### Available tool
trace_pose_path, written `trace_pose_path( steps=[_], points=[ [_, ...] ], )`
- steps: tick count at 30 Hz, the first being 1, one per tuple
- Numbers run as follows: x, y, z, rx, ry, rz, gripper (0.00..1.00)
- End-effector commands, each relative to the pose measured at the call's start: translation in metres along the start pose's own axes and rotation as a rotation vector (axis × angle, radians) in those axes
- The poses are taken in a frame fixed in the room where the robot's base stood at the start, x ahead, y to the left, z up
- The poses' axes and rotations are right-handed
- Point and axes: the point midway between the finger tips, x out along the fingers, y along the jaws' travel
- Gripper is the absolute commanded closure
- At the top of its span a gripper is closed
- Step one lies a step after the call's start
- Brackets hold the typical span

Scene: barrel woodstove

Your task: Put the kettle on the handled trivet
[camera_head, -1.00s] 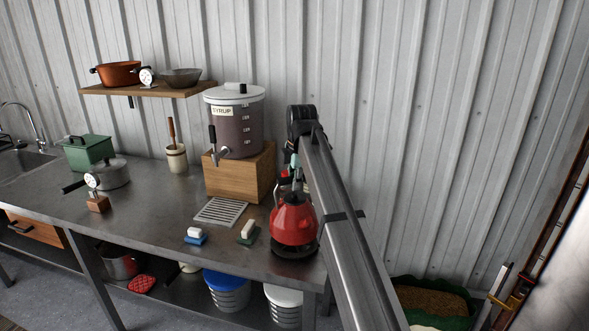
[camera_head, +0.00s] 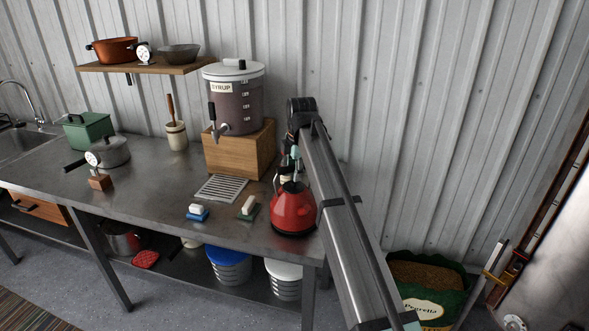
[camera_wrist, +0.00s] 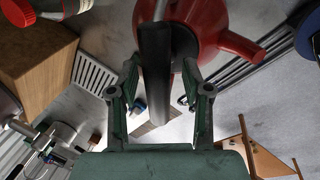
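The red kettle (camera_head: 293,209) stands low over the worktop's front right corner, upright, with its dark base at or very near the surface. It also shows in the wrist view (camera_wrist: 199,20), spout to the right. My gripper (camera_wrist: 160,80) is at the kettle's black handle (camera_wrist: 155,75), which lies between the two fingers. The left finger is close to the handle and a narrow gap shows at the right one; whether they grip is unclear. In the head view my arm partly hides the handle and gripper. I cannot clearly make out the handled trivet; the kettle hides what is under it.
A syrup dispenser (camera_head: 236,104) stands on a wooden block (camera_head: 239,150) behind left. The worktop (camera_head: 150,190) has free room farther left.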

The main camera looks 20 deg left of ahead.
Motion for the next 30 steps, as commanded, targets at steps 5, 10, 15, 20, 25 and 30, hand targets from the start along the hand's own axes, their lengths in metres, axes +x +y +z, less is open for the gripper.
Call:
trace_pose_path(
  steps=[5,10,15,20,25,30],
  points=[
    [-0.002,0.000,0.000,0.000,0.000,0.000,0.51],
    [-0.015,0.001,0.000,0.000,0.000,0.002,0.51],
    [-0.044,0.001,0.000,0.000,0.000,0.003,0.51],
    [-0.075,0.002,0.001,0.000,0.000,0.003,0.51],
    [-0.102,0.002,0.001,0.000,0.000,0.002,0.51],
    [-0.117,0.001,0.000,0.000,0.000,0.000,0.51]
  ],
)
